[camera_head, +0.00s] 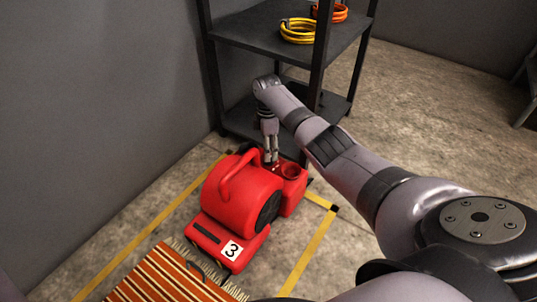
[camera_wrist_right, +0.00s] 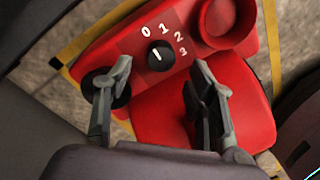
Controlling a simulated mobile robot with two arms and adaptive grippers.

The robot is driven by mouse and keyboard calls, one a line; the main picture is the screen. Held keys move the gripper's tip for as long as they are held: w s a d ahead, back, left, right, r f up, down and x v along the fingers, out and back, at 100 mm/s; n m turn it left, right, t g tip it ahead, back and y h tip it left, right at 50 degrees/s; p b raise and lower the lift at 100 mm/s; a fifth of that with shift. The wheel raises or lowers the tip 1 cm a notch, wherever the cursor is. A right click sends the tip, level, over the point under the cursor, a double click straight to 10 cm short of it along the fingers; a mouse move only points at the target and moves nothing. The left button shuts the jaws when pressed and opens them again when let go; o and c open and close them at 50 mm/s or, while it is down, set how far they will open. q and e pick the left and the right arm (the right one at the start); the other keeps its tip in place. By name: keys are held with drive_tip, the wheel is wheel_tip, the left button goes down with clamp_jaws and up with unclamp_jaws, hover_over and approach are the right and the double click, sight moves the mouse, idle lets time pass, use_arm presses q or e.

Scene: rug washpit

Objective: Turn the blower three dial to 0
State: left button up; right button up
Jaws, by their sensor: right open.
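The red blower (camera_head: 232,196) with a white "3" label stands on the floor in the head view. In the right wrist view, its black dial (camera_wrist_right: 160,54) sits on a red panel marked 0, 1, 2 and 3. A short white mark shows on the dial's face; I cannot tell surely which number it points to. My right gripper (camera_head: 270,159) points down over the back of the blower. Its fingers (camera_wrist_right: 162,72) are open and empty, spread to either side just short of the dial. In the head view the gripper hides the dial. My left gripper is not in view.
A dark shelf rack (camera_head: 262,38) with yellow (camera_head: 298,31) and orange coils stands close behind the blower. A grey wall (camera_head: 90,100) is on the left. A striped fringed rug (camera_head: 165,277) lies in front.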

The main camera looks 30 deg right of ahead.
wheel_tip(320, 180, up, 8)
drive_tip(key=shift+w+d, duration=0.15)
drive_tip(key=shift+w, duration=0.2)
idle(0.4)
